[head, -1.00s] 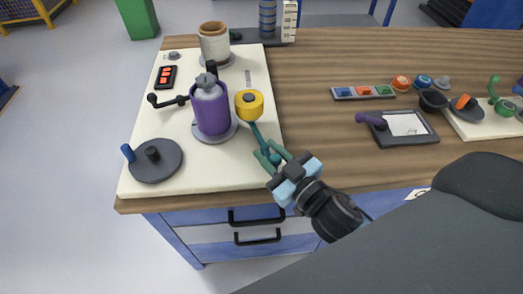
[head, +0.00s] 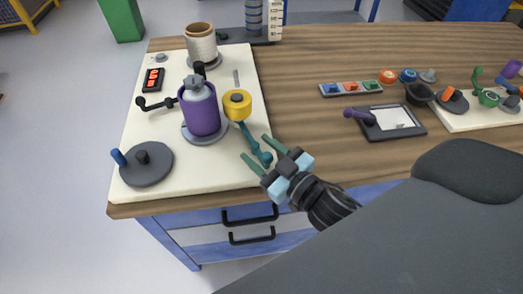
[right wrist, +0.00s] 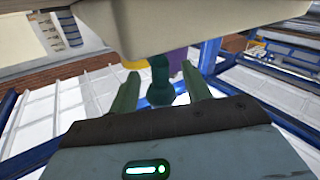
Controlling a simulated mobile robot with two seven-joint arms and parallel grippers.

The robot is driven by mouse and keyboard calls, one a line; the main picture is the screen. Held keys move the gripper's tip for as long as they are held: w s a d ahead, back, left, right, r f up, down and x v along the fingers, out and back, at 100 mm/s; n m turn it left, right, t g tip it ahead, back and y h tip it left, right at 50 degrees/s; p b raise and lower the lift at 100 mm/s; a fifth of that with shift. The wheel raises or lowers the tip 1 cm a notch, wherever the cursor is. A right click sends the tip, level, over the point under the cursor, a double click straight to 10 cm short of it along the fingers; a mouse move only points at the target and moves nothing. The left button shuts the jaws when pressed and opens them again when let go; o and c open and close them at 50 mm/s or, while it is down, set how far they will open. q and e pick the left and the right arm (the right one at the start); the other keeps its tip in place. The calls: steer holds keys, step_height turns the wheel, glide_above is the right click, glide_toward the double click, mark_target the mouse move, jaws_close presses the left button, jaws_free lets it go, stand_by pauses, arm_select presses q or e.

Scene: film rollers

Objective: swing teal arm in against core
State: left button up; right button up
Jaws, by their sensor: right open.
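The teal arm (head: 248,137) lies on the cream board, with a yellow roller (head: 237,104) at its far end and a teal knob at its near end. The yellow roller is close beside the purple roll (head: 201,112), which has a grey core top (head: 195,82); I cannot tell whether they touch. My right gripper (head: 255,148) is open, its green fingers spread on either side of the knob. In the right wrist view the teal knob (right wrist: 160,82) stands between the two fingers (right wrist: 160,90). My left gripper is not in view.
A dark disc with a blue peg (head: 146,164) is at the board's near left. A black crank (head: 157,103) and a cream roll (head: 201,44) are further back. A framed pad (head: 392,121) and a button strip (head: 351,89) lie right, beyond bare wood.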

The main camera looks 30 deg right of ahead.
steer(key=b+v, duration=0.1)
steer(key=v, duration=0.5)
steer(key=shift+s+f, duration=0.1)
steer(key=shift+s, duration=0.1)
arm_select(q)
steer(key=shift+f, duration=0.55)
arm_select(e)
steer(key=shift+s+d, duration=0.25)
steer(key=shift+s, duration=0.45)
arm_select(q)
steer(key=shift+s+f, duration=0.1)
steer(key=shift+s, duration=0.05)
